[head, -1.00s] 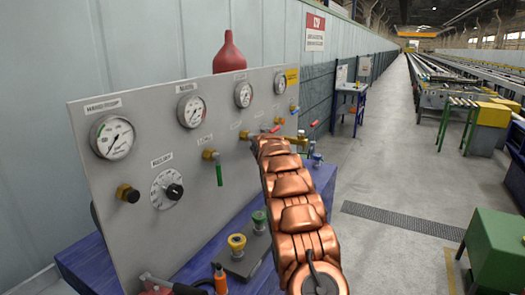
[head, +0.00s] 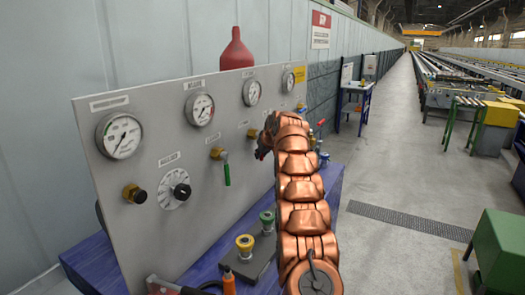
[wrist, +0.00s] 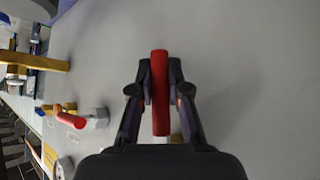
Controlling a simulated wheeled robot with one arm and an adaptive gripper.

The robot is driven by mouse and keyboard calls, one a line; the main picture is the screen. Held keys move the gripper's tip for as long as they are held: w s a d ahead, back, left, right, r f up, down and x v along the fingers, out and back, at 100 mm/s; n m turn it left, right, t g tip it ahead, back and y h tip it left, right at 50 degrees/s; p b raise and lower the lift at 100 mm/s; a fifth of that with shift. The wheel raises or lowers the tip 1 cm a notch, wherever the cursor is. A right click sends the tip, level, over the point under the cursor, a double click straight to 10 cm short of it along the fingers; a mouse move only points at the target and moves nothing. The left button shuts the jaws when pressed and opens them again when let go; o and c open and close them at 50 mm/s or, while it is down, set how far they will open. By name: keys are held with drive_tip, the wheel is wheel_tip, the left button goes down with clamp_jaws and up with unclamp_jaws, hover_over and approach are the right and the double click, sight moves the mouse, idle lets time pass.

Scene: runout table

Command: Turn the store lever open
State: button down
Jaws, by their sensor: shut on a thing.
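A red lever (wrist: 160,112) shows in the wrist view, its long handle running up the picture between the two dark fingers. My gripper (wrist: 160,70) is shut on this red lever, a finger on each side, in front of the grey panel (wrist: 235,60). The lever's pivot is mostly hidden by my gripper. In the head view my arm bends left toward the panel (head: 105,185), and the lever is hidden behind my arm. The labels are too small to read, so I cannot confirm the name of this lever.
A green-handled valve (head: 226,172) hangs on the panel left of my arm. Several gauges (head: 119,135) line the panel's top. Another red-handled valve (wrist: 68,118) is beside my gripper in the wrist view. Yellow (head: 245,243) and green (head: 266,218) knobs stand below. The aisle floor is clear.

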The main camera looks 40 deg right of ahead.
drive_tip(key=shift+a+p, duration=0.2)
drive_tip(key=shift+p, duration=0.1)
drive_tip(key=shift+s+f+y, duration=0.1)
drive_tip(key=shift+y, duration=0.2)
drive_tip(key=c, duration=1.1)
unclamp_jaws()
drive_tip(key=shift+r, duration=0.2)
drive_tip(key=shift+v, duration=5.95)
drive_tip(key=shift+a, duration=0.1)
